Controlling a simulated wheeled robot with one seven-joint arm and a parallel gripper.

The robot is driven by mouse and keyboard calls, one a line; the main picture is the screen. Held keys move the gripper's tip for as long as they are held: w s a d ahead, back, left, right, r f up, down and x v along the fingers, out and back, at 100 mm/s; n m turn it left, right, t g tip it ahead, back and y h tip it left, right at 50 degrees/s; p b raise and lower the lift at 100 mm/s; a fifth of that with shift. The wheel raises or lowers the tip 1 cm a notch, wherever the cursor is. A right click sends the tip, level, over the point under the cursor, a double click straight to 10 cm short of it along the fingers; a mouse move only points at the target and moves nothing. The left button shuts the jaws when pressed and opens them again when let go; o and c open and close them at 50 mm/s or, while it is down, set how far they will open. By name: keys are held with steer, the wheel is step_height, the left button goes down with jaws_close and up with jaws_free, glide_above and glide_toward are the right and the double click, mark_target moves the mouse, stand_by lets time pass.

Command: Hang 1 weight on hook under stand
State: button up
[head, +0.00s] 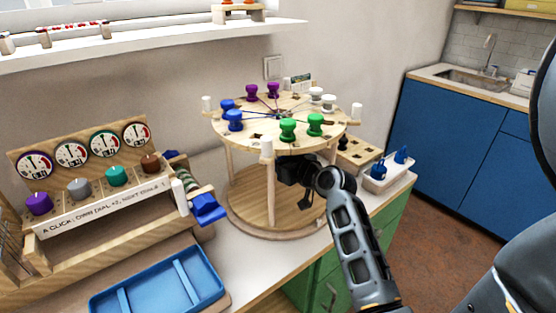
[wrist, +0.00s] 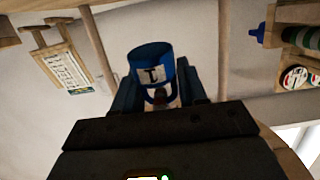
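The round wooden stand (head: 262,133) has a top disc on posts above a round base. My gripper (head: 296,172) is under the top disc, between posts, seen from the side in the head view. In the wrist view, which is upside down, a blue weight (wrist: 152,56) with a white label marked 1 sits between the fingers (wrist: 158,92). The weight is not visible in the head view. The hook is not clearly visible, so I cannot tell whether they touch.
Colored spools, such as a green one (head: 288,130), stand on the disc. A pale tray (head: 388,180) with blue pieces is at the right edge. A dial panel (head: 90,150) stands left, and a blue tray (head: 160,284) lies in front. Posts stand close around my gripper.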

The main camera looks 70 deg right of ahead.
steer(key=o, duration=0.5)
steer(key=shift+c, duration=0.2)
steer(key=b+v, duration=0.1)
steer(key=v, duration=0.6)
steer(key=shift+s+a, duration=0.2)
steer(key=shift+s, duration=0.15)
steer(key=shift+s, duration=0.1)
